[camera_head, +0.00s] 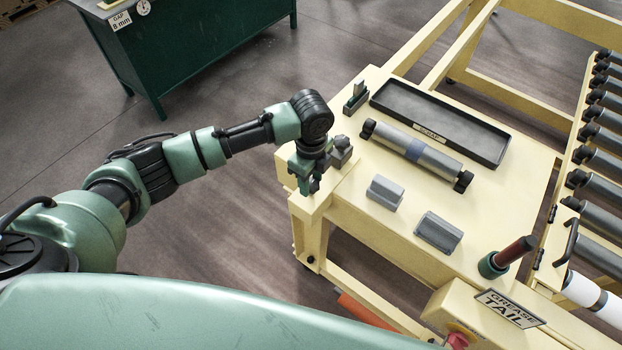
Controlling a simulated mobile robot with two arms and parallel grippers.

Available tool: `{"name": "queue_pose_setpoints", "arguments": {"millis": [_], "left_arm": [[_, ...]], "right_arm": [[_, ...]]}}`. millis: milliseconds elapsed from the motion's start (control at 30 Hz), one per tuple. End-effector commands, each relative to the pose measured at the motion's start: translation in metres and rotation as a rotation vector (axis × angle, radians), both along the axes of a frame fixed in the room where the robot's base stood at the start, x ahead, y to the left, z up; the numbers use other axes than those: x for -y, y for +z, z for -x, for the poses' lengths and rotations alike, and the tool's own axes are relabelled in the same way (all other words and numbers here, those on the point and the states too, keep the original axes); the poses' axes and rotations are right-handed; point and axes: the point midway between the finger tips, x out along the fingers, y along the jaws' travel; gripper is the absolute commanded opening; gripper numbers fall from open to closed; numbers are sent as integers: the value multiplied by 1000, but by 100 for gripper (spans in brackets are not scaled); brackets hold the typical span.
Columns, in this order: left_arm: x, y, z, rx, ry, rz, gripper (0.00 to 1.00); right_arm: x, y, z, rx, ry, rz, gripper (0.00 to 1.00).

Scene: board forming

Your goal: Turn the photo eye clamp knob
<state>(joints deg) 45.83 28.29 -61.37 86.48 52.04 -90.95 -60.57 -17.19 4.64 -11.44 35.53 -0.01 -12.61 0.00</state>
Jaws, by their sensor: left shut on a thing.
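My left gripper (310,186) points down at the near left corner of the cream table. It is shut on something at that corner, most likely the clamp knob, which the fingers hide. A small dark grey block with a knob-like top (342,148) stands right beside the gripper, on its right; it looks like part of the photo eye, but I cannot tell for certain. My right gripper is not in view.
A conveyor with dark rollers (600,158) runs along the right. A green bench (200,50) stands at the back left.

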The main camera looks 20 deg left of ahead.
Motion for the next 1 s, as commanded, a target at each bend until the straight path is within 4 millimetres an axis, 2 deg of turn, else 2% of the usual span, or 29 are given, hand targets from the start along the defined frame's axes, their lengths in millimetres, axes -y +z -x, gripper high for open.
{"name": "queue_pose_setpoints", "arguments": {"millis": [600,633,700,1000], "left_arm": [[0,3,-3,8,-42,2,0],[0,3,-3,8,-42,1,45],[0,3,-2,7,-42,1,61],[0,1,-1,3,-41,0,61]], "right_arm": [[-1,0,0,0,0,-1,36],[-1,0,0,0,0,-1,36],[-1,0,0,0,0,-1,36],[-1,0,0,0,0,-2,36]]}}
